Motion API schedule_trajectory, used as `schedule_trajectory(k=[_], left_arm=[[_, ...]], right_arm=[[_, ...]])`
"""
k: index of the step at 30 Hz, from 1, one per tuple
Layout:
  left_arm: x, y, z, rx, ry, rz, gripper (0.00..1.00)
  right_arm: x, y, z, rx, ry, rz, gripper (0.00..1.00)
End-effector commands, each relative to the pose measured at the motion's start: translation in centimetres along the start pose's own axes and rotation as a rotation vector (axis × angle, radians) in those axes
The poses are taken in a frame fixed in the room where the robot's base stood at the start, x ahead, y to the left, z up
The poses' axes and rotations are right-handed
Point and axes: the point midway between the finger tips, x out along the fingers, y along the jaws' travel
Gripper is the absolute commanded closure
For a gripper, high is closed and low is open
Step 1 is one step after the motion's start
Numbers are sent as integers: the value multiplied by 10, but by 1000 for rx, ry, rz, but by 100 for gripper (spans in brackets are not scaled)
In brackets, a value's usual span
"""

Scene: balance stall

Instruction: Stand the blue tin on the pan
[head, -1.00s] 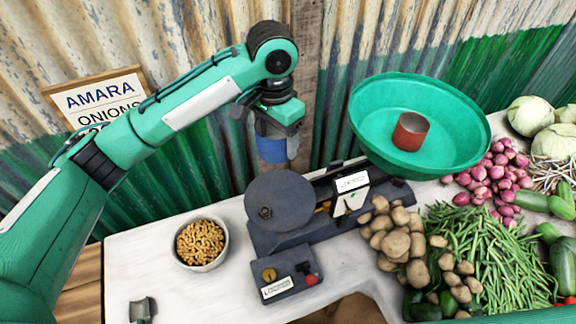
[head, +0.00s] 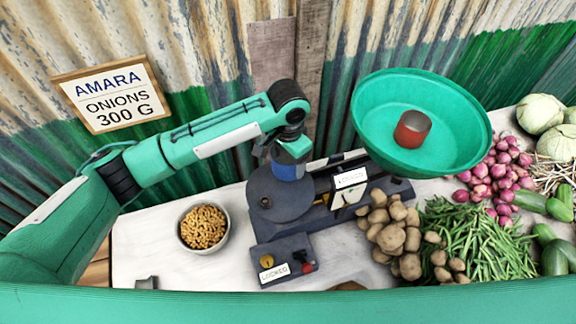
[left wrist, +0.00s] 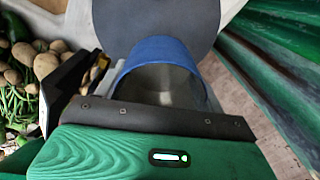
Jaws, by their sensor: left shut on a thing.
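The blue tin (head: 290,171) is held upright in my left gripper (head: 290,155), over the far part of the dark round pan (head: 285,204) of the balance. I cannot tell whether its base touches the pan. In the left wrist view the tin's blue open rim (left wrist: 155,46) shows at the jaws, with the dark pan (left wrist: 215,18) beyond it. The balance's green basin (head: 450,132) holds a red tin (head: 412,130). My right gripper is not in view.
A bowl of brown pieces (head: 203,228) stands left of the balance. A small box marked LOCKED (head: 285,262) is in front of it. Potatoes (head: 395,240), green beans (head: 462,235) and onions (head: 495,170) lie to the right. A sign (head: 112,95) reads "AMARA ONIONS 300 G".

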Motion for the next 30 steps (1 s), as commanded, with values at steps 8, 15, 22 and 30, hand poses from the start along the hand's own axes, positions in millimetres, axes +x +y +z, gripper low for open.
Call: schedule_trajectory(k=[8,15,22,30], left_arm=[[30,0,0,0,-1,1,53],[48,0,0,1,2,1,53],[49,0,0,1,1,1,53],[50,0,0,1,1,0,8]], right_arm=[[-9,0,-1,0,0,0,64],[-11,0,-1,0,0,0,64],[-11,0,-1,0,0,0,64],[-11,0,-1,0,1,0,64]])
